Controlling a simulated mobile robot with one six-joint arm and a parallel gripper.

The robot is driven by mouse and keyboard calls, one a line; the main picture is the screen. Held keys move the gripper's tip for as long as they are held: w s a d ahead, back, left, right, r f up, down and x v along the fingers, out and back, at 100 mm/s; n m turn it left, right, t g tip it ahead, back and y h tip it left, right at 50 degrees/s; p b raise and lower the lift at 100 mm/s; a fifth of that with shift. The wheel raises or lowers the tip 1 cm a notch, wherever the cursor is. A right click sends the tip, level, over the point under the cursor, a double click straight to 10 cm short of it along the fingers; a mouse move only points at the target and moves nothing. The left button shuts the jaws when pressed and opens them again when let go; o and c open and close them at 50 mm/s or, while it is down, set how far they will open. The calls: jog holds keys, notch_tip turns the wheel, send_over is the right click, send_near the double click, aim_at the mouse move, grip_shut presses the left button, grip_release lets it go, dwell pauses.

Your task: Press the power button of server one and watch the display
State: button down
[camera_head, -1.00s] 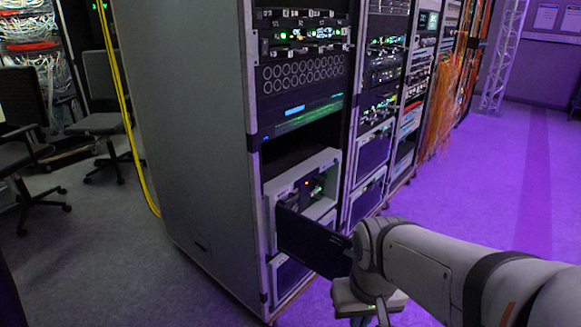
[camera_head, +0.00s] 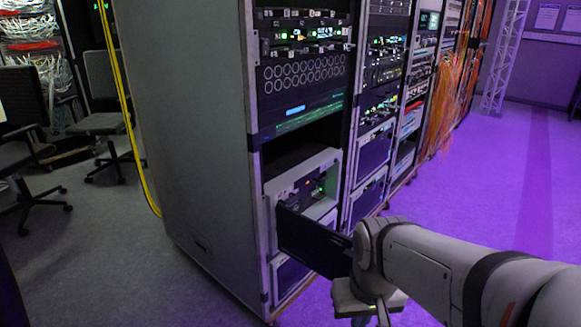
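A light-framed server unit (camera_head: 330,160) sits low in the nearest rack, with small green and reddish lights inside its recess. A dark flat panel (camera_head: 312,243) stands out from its front, like an open flap. No label tells me whether this is server one. A power button is too small to make out, and I cannot pick out its display. My arm (camera_head: 430,258) comes in from the lower right, and its bent joint is by the panel's right end in the picture. I cannot tell whether they touch. No gripper fingers show.
The rack's grey side wall (camera_head: 190,130) fills the middle left. More racks with orange cables (camera_head: 440,105) run back to the right. A yellow cable (camera_head: 122,95) hangs left of the rack, near office chairs (camera_head: 98,122). The purple-lit floor (camera_head: 480,190) at right is open.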

dwell(0.7)
notch_tip(320, 180, up, 45)
jog(key=s+t+p, duration=0.1)
jog(key=t+p, duration=0.1)
jog(key=p, duration=3.7)
jog(key=shift+f+t, duration=0.2)
jog(key=shift+t, duration=0.2)
jog(key=shift+s+f, duration=0.1)
jog(key=shift+s, duration=0.1)
